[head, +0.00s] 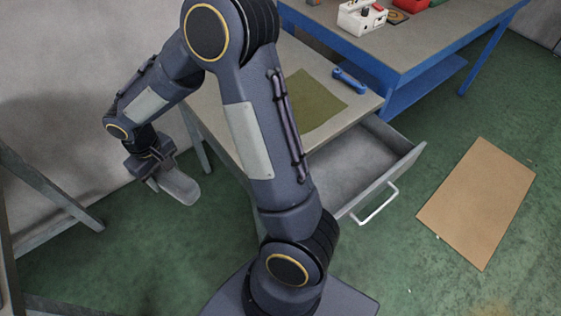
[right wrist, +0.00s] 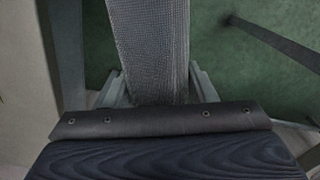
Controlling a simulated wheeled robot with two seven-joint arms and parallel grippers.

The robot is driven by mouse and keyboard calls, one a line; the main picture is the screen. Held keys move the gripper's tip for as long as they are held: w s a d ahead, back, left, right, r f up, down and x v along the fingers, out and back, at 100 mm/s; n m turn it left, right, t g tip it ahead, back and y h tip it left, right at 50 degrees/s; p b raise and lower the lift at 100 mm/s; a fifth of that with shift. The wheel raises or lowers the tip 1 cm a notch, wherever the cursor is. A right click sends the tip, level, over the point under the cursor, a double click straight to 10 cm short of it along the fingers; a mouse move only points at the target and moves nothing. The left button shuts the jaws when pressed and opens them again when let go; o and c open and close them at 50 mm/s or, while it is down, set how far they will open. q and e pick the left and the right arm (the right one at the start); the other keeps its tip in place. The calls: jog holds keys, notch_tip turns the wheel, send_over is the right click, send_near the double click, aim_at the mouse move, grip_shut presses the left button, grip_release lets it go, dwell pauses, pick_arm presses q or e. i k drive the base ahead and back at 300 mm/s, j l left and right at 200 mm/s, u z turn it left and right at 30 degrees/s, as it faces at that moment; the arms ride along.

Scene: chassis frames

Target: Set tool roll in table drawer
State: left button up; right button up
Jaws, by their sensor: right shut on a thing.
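The right gripper (head: 160,176) hangs at the left of the head view, left of the table and away from the drawer. It is shut on a grey rounded thing, which looks like the tool roll (head: 181,188). In the right wrist view the roll (right wrist: 150,45) is a grey woven strip between the two fingers. The table drawer (head: 362,170) is pulled open under the right side of the table (head: 222,117), with a pale bar handle (head: 377,205). The visible part of its inside looks empty; my arm hides the left part. My left gripper is out of view.
An olive mat (head: 318,105) and a blue tool (head: 349,81) lie on the table. A blue workbench (head: 415,45) behind carries a white box (head: 361,17). A brown board (head: 480,203) lies on the green floor at right. A grey trestle leg (head: 50,185) stands at left.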

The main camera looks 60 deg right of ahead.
aim_at(327, 185)
jog(key=k+l+u, duration=0.25)
jog(key=l+u, duration=0.15)
jog(key=k+l+u, duration=0.55)
jog(key=u, duration=0.25)
jog(key=k+l+u, duration=0.1)
jog(key=k+u, duration=0.3)
jog(key=k+l+u, duration=0.2)
jog(key=k, duration=1.5)
jog(key=i+l, duration=0.4)
jog(key=i, duration=0.25)
